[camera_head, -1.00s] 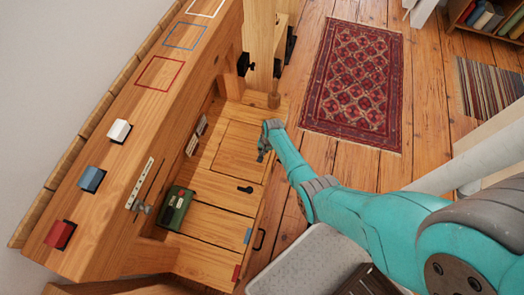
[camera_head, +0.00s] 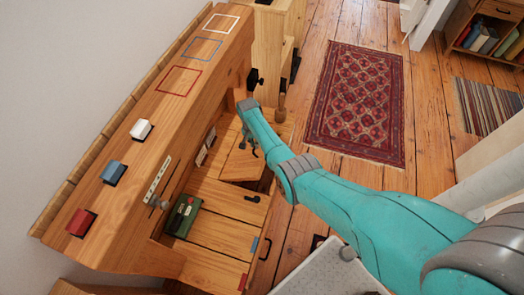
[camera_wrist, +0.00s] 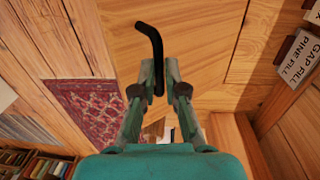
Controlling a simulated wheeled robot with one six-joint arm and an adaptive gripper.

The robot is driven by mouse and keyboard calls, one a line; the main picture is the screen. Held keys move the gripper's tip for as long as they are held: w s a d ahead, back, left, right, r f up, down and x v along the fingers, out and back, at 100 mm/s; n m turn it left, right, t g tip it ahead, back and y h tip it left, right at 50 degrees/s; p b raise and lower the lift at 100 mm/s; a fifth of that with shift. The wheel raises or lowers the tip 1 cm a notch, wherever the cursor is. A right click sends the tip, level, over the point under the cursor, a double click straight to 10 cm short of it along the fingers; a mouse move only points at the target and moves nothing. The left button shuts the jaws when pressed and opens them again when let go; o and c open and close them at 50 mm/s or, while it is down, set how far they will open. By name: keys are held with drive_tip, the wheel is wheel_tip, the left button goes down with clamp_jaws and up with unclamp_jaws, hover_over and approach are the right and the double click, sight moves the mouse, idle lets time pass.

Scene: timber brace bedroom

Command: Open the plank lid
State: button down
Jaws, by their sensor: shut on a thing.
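The plank lid (camera_head: 240,166) is a square wooden panel in the lower bench deck. It stands tilted up, with a dark opening (camera_head: 262,184) showing at its near right edge. My gripper (camera_head: 249,148) is over the lid, partly covered by my arm. In the wrist view my gripper (camera_wrist: 159,70) is shut on a black bent handle (camera_wrist: 152,38), whose curved end sticks out past the fingertips. The lid's wood (camera_wrist: 205,50) fills the middle behind it. How deep the opening is cannot be told.
A green box (camera_head: 182,216) sits on the deck, and a black latch-like piece (camera_head: 252,198) lies near the opening. The upper shelf (camera_head: 150,110) with coloured blocks runs along the left. Labels (camera_wrist: 298,57) stand beside the lid. A red rug (camera_head: 357,105) covers open floor.

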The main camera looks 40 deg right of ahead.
drive_tip(key=shift+w+a+r, duration=0.4)
drive_tip(key=shift+w+a, duration=0.25)
drive_tip(key=shift+w, duration=0.1)
drive_tip(key=shift+w+a+r, duration=0.35)
drive_tip(key=shift+w+a, duration=0.25)
drive_tip(key=shift+w, duration=0.15)
drive_tip(key=shift+s, duration=0.1)
drive_tip(key=c, duration=1.2)
unclamp_jaws()
drive_tip(key=shift+f, duration=0.25)
drive_tip(key=shift+d+r, duration=0.1)
drive_tip(key=shift+r, duration=0.1)
drive_tip(key=r, duration=0.8)
drive_tip(key=w+r, duration=0.1)
drive_tip(key=r, duration=0.3)
